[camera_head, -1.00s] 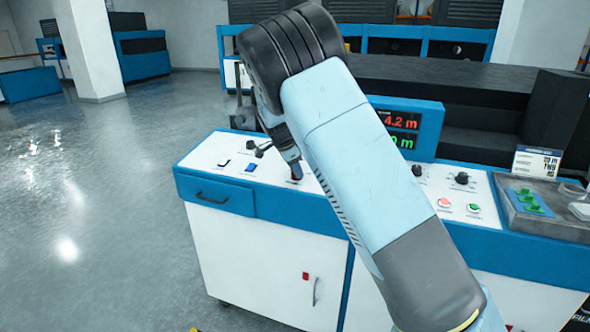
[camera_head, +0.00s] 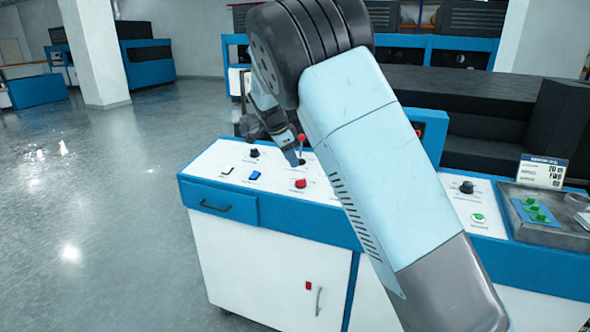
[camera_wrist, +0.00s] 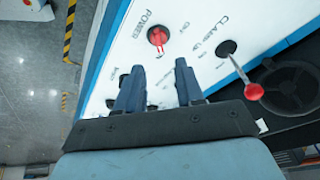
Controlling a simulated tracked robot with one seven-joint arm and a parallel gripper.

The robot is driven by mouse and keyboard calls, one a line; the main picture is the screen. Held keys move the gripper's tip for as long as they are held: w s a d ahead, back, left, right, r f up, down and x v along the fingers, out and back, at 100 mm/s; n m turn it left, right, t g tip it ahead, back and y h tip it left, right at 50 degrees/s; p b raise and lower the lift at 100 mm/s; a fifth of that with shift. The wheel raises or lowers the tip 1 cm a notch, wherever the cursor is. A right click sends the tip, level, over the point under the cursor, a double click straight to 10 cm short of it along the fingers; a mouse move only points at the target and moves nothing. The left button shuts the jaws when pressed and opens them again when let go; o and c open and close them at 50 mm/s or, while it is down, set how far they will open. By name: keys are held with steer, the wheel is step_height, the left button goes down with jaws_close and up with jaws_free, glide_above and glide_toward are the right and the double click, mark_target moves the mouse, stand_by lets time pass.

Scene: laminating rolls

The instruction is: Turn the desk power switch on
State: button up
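The power switch is a red rotary knob (camera_head: 300,183) on the white top of the desk's control panel. In the wrist view the red knob (camera_wrist: 158,38) sits beside the printed word POWER, beyond my fingertips. My gripper (camera_head: 293,158) is above the panel, just behind the knob in the head view and apart from it. In the wrist view my gripper (camera_wrist: 158,68) has its two dark blue fingers spread with nothing between them. The knob's exact turn position is hard to read.
A lever with a red ball end (camera_wrist: 253,91) stands beside the word CLAMP, close to my gripper. A blue switch (camera_head: 254,176) and a black knob (camera_head: 254,152) are to the left. A grey tray (camera_head: 550,230) lies at the right. My arm hides the panel's middle.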

steer(key=shift+v, duration=2.15)
steer(key=s+d+r+n+y, duration=0.25)
steer(key=s+d+r, duration=0.25)
steer(key=s+d, duration=0.45)
steer(key=s+d+r+n+y, duration=0.1)
steer(key=s+d+r+n, duration=0.35)
steer(key=d, duration=0.85)
steer(key=s+d+f+n+t, duration=0.1)
steer(key=s+d+n, duration=0.2)
steer(key=s, duration=1.1)
steer(key=s+d+f+n+t, duration=0.1)
steer(key=s+d+n, duration=0.2)
steer(key=s, duration=1.1)
steer(key=shift+t, duration=0.3)
steer(key=shift+o, duration=0.4)
